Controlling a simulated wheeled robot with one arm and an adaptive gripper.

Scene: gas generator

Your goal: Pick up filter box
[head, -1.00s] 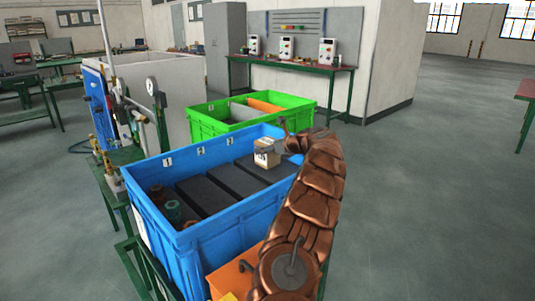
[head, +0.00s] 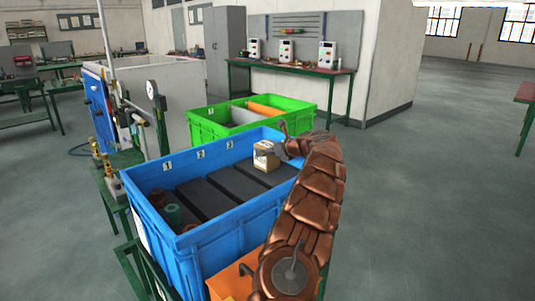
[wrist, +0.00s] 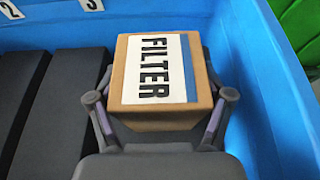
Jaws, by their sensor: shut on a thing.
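The filter box (wrist: 165,115) is a small brown cardboard box with a white label reading FILTER and a blue stripe. In the wrist view it sits between the two fingers of my gripper (wrist: 160,118), which are shut on its sides. In the head view the box (head: 265,157) is at the right part of the blue crate (head: 228,234), at the end of my brown arm. My gripper (head: 279,151) is mostly hidden there by the arm. Whether the box is clear of what lies under it is hard to tell.
Dark grey blocks (head: 236,184) lie in the blue crate, with a green roll (head: 173,216) at its left end. A green crate (head: 208,129) stands behind.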

